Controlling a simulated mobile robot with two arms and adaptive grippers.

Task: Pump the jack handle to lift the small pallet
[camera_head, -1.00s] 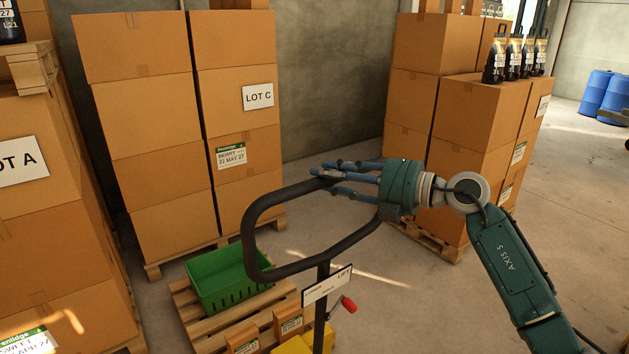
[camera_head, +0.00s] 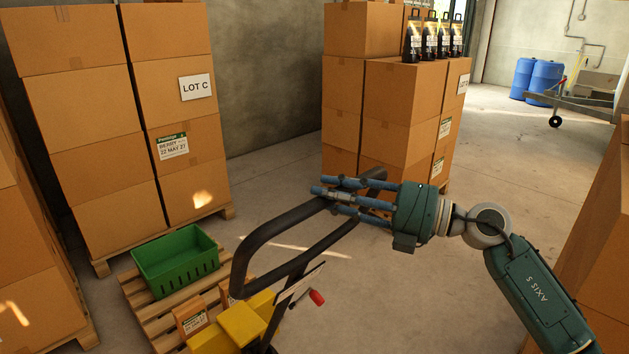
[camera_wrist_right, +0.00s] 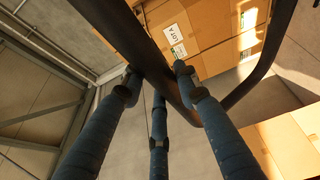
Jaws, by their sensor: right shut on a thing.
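The pallet jack's black loop handle (camera_head: 262,238) stands tilted in the head view, above the yellow jack body (camera_head: 243,322). My right gripper (camera_head: 345,196) is shut on the upper right part of the loop, its blue fingers around the bar. In the right wrist view the fingers (camera_wrist_right: 157,95) reach up to the dark handle bar (camera_wrist_right: 127,45), which crosses between them. A red lever knob (camera_head: 317,297) sits on the handle stem. The small wooden pallet (camera_head: 142,300) lies low at the jack, with a green crate (camera_head: 176,262) and small boxes on it. My left gripper is not in view.
A tall carton stack marked LOT C (camera_head: 110,130) stands at the left on a pallet. Cartons (camera_head: 600,230) rise at the right edge. Concrete floor is open between them.

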